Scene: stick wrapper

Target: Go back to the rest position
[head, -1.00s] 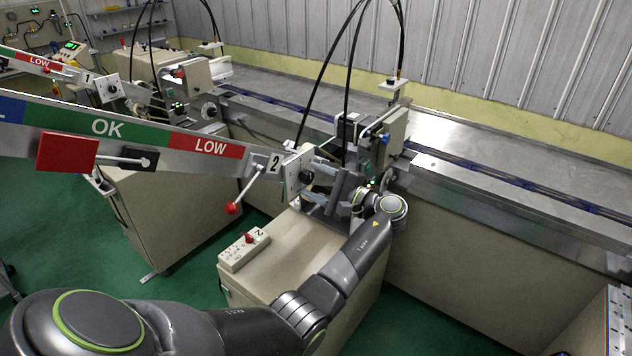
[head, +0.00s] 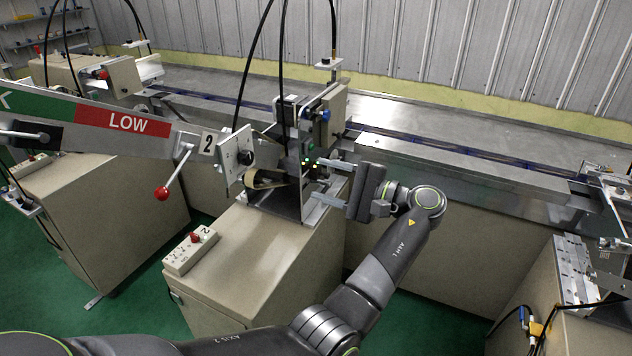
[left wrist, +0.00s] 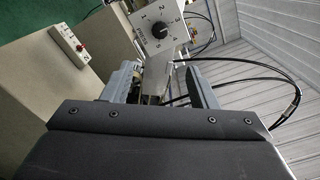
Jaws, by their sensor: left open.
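My left gripper (head: 328,181) is open and empty in the head view. Its two fingers point left toward the upright metal plate of machine 2 (head: 307,165), with the fingertips close to it; I cannot tell whether they touch. In the left wrist view, the two fingers (left wrist: 160,85) stand apart, and a dial plate (left wrist: 158,28) with numbers shows beyond them. My right gripper is not in view.
A beige cabinet (head: 250,262) carries the machine and a small control box (head: 190,250) with a red knob. A long metal conveyor (head: 450,165) runs behind. Another machine stands at the right edge (head: 572,270). Black cables hang above machine 2.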

